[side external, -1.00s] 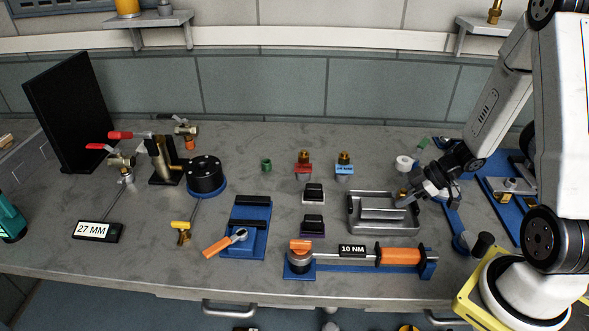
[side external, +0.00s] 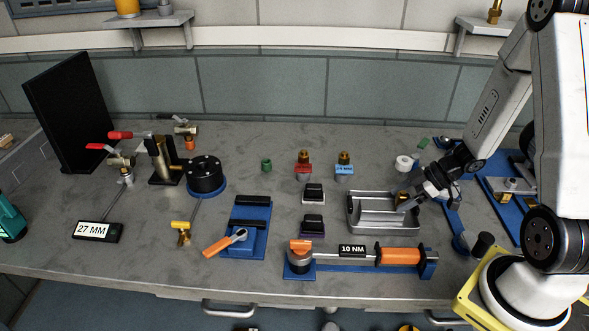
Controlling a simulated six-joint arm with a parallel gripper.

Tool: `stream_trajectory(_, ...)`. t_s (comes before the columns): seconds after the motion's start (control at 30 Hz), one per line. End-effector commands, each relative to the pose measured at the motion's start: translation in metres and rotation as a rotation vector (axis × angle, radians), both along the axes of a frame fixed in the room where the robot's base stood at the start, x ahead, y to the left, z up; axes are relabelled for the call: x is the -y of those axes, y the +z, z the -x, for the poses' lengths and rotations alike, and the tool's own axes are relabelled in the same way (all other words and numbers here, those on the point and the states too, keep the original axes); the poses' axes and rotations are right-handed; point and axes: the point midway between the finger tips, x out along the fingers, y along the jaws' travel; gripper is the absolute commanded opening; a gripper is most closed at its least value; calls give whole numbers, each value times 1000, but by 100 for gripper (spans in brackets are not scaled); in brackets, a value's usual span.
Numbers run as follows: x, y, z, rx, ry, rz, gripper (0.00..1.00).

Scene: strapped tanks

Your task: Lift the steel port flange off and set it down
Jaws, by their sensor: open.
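I cannot single out the steel port flange with certainty. A black round body (side external: 206,172) with small bright spots on its top stands on a blue base at the left. A shallow grey metal tray (side external: 384,230) lies right of centre. A small brass-coloured part (side external: 402,198) shows at the tray's right end, beside my gripper's tips. My gripper (side external: 413,200) is open and reaches in from the right, low over that end of the tray. Its fingers are small and dark here, and whether they touch the brass part or the tray is unclear.
An orange-handled torque tool (side external: 400,256) labelled 10 NM lies in front of the tray. Two black-topped blocks (side external: 313,224) stand left of it. Bare bench lies around the green cap (side external: 266,165).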

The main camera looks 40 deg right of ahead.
Motion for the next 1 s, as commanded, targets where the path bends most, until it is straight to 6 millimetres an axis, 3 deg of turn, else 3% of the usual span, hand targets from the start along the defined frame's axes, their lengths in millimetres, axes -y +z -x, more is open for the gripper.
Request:
stream_trajectory(0.7,35,49,34,3,-2,2,76)
stream_trajectory(1.0,39,55,38,2,-1,-1,76)
